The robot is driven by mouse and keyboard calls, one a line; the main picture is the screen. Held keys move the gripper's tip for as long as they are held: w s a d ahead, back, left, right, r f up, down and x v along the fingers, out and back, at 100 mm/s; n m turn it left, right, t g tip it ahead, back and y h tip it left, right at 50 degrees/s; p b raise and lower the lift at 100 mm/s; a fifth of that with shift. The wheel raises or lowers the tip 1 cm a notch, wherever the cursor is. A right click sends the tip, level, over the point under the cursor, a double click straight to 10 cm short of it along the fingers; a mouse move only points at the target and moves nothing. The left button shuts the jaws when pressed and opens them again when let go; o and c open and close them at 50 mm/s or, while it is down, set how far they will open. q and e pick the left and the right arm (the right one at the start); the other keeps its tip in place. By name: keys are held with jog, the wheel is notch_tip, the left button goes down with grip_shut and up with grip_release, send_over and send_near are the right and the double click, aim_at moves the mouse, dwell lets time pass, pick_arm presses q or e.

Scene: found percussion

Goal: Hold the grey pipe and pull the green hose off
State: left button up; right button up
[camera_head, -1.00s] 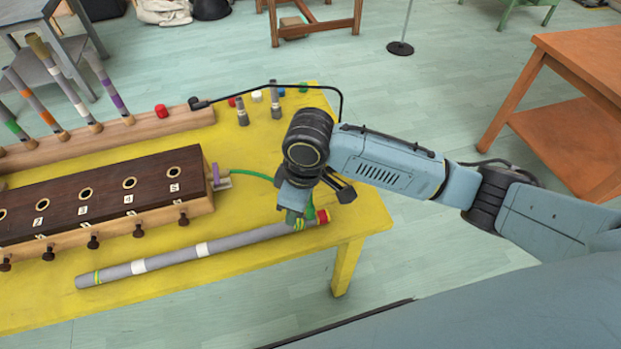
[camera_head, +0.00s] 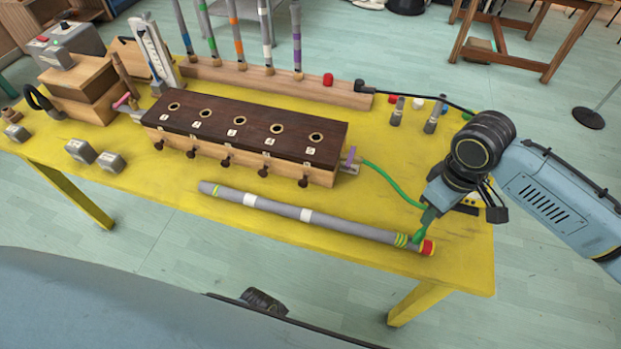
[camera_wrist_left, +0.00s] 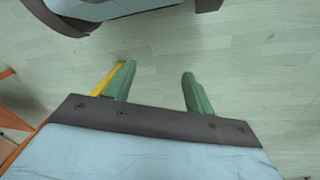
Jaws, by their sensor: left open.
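The grey pipe (camera_head: 320,217) lies on the yellow table near its front edge, with white and yellow-green bands and a red right end. The green hose (camera_head: 392,183) curves from a fitting at the right end of the dark wooden box to my right gripper (camera_head: 427,217). That gripper is just above the pipe's banded right end. Its fingers are mostly hidden, so I cannot tell whether it grips the hose or how the hose meets the pipe. My left gripper (camera_wrist_left: 158,82) is open and empty over the floor in the left wrist view; I do not make it out in the head view.
The wooden box (camera_head: 240,137) with several holes and knobs stands behind the pipe. Behind it a wooden rail (camera_head: 285,84) holds banded sticks. Grey blocks (camera_head: 80,151) sit at the left. The yellow table (camera_head: 170,205) is clear at the front left.

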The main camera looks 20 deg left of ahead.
pick_arm(q)
jog(key=w+d+r+m+g+h, duration=0.2)
jog(key=w+d+r+m, duration=0.2)
jog(key=w+d+r, duration=0.55)
notch_tip(320, 180, up, 27)
jog(key=m+t+y, duration=0.2)
jog(key=m+y, duration=0.2)
jog(key=m, duration=0.5)
send_over(309, 213)
notch_tip(309, 213, down, 13)
jog(key=shift+f, duration=0.15)
jog(key=c, duration=1.2)
jog(key=shift+o, duration=0.2)
